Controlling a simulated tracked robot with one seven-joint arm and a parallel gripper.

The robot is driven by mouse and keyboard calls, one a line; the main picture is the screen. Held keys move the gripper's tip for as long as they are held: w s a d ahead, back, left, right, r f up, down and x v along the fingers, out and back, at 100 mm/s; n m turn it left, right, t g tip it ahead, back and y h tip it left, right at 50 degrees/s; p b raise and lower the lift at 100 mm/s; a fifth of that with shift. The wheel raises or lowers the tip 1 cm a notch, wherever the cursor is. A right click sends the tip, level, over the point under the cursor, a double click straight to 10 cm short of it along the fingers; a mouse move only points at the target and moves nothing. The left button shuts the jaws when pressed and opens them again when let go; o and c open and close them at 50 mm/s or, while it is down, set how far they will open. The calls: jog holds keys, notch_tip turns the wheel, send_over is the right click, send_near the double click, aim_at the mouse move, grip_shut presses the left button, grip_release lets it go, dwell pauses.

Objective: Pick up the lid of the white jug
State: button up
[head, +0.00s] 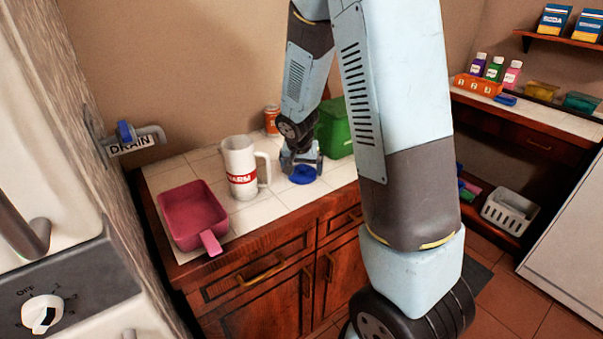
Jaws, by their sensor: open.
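The white jug (240,167) stands upright on the tiled counter, with a red band reading "WARM" and its handle to the right. No lid shows on its top. A round blue lid (303,175) lies on the counter to the right of the jug. My gripper (303,163) points down right at the blue lid, open, with its fingers just above or behind it. I cannot tell whether the fingers touch the lid. The far side of the lid is partly hidden by the gripper.
A pink scoop-like pan (193,214) sits at the counter's left front. A green container (336,128) and an orange can (272,120) stand behind my gripper. The counter (262,207) is bare in front of the jug. A drain valve (130,139) juts from the left wall.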

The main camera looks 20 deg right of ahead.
jog(key=c, duration=0.7)
jog(key=shift+r, duration=0.1)
